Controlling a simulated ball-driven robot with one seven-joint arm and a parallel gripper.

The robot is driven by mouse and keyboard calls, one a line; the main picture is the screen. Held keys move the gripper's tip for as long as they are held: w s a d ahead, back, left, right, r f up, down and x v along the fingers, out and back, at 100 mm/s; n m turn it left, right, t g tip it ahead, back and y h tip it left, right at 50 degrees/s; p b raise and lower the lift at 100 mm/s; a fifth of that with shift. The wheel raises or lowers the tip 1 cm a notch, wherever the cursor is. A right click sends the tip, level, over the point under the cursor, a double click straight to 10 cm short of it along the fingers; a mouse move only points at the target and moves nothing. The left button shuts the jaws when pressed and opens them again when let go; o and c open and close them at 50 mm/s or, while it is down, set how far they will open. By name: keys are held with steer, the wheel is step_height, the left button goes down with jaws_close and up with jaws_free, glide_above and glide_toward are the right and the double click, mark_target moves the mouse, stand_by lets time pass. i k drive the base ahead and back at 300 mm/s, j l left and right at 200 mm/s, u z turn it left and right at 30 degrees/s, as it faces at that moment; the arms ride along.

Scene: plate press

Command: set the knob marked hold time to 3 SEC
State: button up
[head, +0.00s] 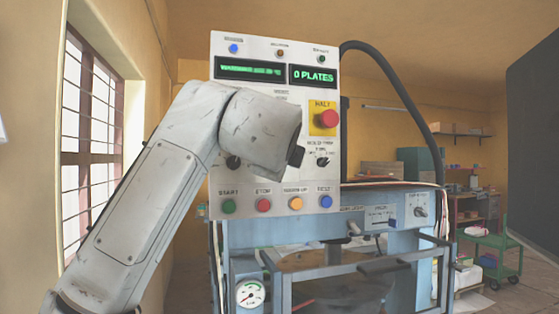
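My arm's end covers the middle of the panel. My gripper's fingers are hidden behind it; only a small dark block shows at its right edge.
The red halt button (325,119) is close above the right knob. Start (228,206), a red button (263,205), an orange one (295,203) and a blue one (325,201) line the panel's bottom. A black hose (398,82) arches right. The plate display (313,76) reads 0 PLATES.

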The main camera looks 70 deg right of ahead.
mark_target(321, 162)
steer(key=z, duration=1.05)
steer(key=k, duration=0.95)
steer(key=i+j, duration=0.15)
steer(key=i, duration=0.3)
steer(key=i+j+z, duration=0.1)
steer(key=i, duration=0.3)
